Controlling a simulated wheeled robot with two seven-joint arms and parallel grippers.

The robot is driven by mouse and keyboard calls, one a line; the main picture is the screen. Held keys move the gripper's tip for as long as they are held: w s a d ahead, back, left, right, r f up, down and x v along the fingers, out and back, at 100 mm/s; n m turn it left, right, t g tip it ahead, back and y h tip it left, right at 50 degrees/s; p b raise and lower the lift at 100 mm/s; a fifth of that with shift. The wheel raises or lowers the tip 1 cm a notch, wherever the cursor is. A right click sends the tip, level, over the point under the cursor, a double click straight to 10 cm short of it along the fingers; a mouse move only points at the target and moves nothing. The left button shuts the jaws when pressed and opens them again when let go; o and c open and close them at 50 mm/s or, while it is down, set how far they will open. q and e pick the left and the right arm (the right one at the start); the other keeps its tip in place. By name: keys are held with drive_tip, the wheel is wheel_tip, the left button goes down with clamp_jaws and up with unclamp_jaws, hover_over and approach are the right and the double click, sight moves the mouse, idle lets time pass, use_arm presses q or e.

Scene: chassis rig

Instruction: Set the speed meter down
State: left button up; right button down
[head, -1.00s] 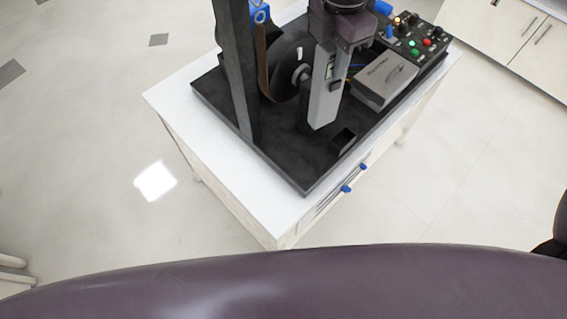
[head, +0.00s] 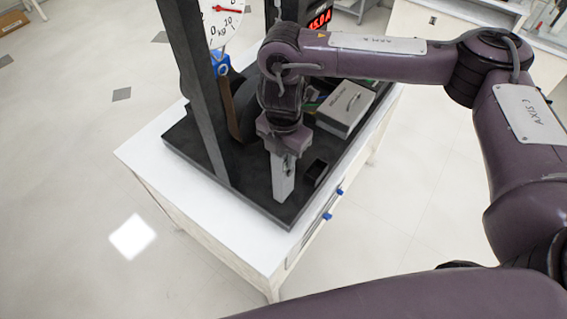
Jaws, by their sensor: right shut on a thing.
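The speed meter (head: 283,180) is a grey, long, slim handheld body, held upright over the front part of the black base plate. My right gripper (head: 284,150) is shut on its upper end, pointing down, with the arm reaching in from the right. The meter's lower end is just left of and nearer than a small open black holder (head: 315,172) on the plate. I cannot tell whether that end touches the plate. My left gripper is not in view.
The black base plate (head: 215,184) lies on a white table (head: 150,160). A dark post (head: 197,100) stands left of the meter, beside a kg dial (head: 222,22). A grey box (head: 345,105) and a red "15.0 A" display (head: 320,20) are behind.

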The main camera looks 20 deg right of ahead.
drive_tip(key=shift+f, duration=2)
drive_tip(key=shift+f+b, duration=0.2)
drive_tip(key=shift+b, duration=0.1)
drive_tip(key=c, duration=1.1)
unclamp_jaws()
drive_tip(key=shift+r, duration=0.45)
wheel_tip(320, 180, up, 12)
drive_tip(key=shift+f, duration=0.2)
